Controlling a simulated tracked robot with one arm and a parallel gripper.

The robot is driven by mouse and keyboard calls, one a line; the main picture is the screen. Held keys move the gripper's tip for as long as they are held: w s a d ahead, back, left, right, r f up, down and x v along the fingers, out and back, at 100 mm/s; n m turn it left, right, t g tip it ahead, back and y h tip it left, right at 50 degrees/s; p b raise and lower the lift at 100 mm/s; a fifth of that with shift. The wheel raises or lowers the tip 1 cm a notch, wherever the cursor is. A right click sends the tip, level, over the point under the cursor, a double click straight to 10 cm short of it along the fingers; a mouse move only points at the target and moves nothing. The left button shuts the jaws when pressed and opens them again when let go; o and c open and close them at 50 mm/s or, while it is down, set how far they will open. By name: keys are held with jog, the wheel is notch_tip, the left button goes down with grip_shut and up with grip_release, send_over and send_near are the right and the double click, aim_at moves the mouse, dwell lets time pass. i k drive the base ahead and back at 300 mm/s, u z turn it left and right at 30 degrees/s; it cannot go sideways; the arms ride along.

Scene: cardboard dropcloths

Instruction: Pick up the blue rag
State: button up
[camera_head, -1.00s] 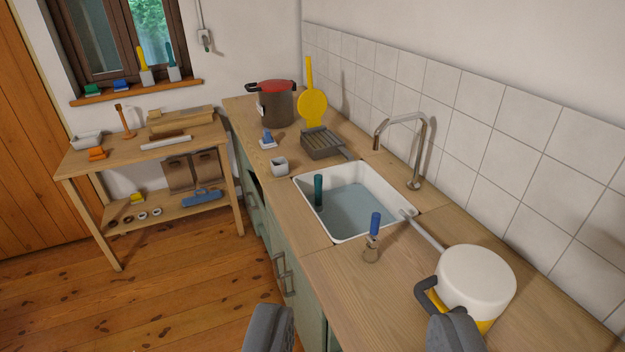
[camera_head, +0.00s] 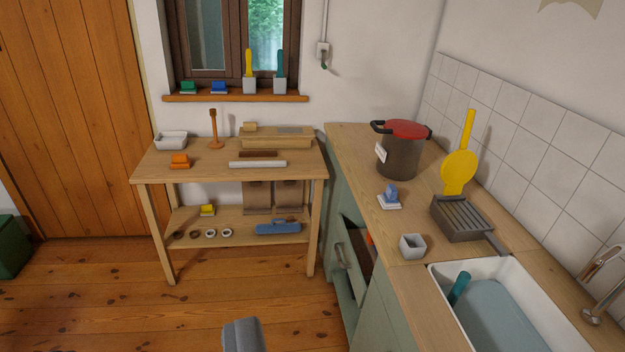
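No cloth shape stands out clearly as the blue rag, and several small blue things are in view. A blue piece (camera_head: 390,191) sits on a white base on the counter, left of the yellow pan. A long blue object (camera_head: 278,228) lies on the lower shelf of the wooden bench. A small blue item (camera_head: 218,88) is on the window sill. One grey finger of my gripper (camera_head: 242,336) shows at the bottom edge, well left of centre. The other finger is out of the frame. My gripper looks open and is far from all the blue things.
The wooden bench (camera_head: 230,172) stands below the window. The counter on the right holds a dark pot with a red lid (camera_head: 400,150), a yellow pan (camera_head: 460,165), a ridged grill pan (camera_head: 462,218) and a white sink (camera_head: 440,282). A cabinet drawer (camera_head: 347,270) stands open. The wooden floor ahead is clear.

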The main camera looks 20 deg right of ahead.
aim_at(388, 201)
jog(key=u, duration=0.2)
jog(key=i, duration=1.3)
jog(key=z, duration=0.3)
jog(key=i, duration=1.3)
jog(key=z, duration=0.6)
jog(key=i, duration=0.4)
jog(key=z, duration=0.3)
